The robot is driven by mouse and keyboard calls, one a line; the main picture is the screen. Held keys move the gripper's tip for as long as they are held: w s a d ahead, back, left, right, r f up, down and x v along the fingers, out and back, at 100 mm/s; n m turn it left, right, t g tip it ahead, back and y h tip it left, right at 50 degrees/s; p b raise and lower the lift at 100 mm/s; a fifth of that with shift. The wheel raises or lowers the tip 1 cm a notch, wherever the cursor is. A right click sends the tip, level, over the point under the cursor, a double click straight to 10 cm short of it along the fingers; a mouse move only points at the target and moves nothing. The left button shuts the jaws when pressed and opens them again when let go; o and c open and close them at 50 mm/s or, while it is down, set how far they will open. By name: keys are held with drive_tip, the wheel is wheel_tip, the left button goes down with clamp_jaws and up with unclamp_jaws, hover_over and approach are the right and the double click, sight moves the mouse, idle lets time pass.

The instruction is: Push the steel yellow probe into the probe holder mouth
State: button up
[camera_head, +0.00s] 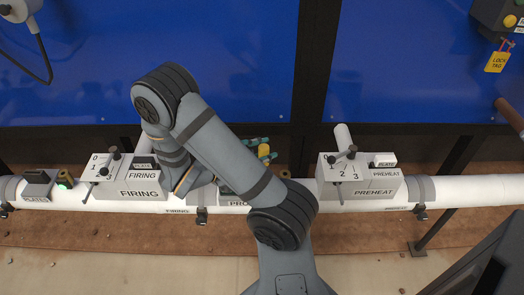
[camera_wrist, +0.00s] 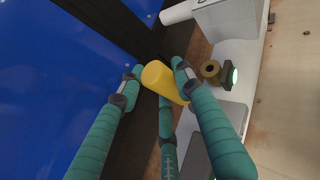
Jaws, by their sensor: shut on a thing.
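The yellow probe (camera_wrist: 158,78) is held between the teal fingers of my gripper (camera_wrist: 160,82) in the wrist view. Its rounded yellow end faces the camera, and its far part is hidden behind the fingers. In the head view a little yellow of the probe (camera_head: 264,151) shows between the teal fingers of my gripper (camera_head: 260,148), behind my arm. A brass ring with a dark hole (camera_wrist: 210,70), which looks like the probe holder mouth, sits just right of the probe in the wrist view. The probe appears outside it; the depth gap cannot be told.
A dark bracket with a green light (camera_wrist: 231,76) stands beside the ring. A white pipe (camera_head: 465,190) carries the FIRING box (camera_head: 140,191) on the left and the PREHEAT box (camera_head: 372,191) on the right. My arm hides much of the middle box. Blue panels (camera_head: 410,60) stand behind.

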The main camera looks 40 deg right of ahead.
drive_tip(key=shift+f+b, duration=1.7)
drive_tip(key=shift+f, duration=0.45)
drive_tip(key=o, duration=1.3)
drive_tip(key=v, duration=1.2)
drive_tip(key=shift+r, duration=0.15)
drive_tip(key=x, duration=1.2)
drive_tip(key=shift+r+p, duration=0.3)
drive_tip(key=shift+p, duration=0.1)
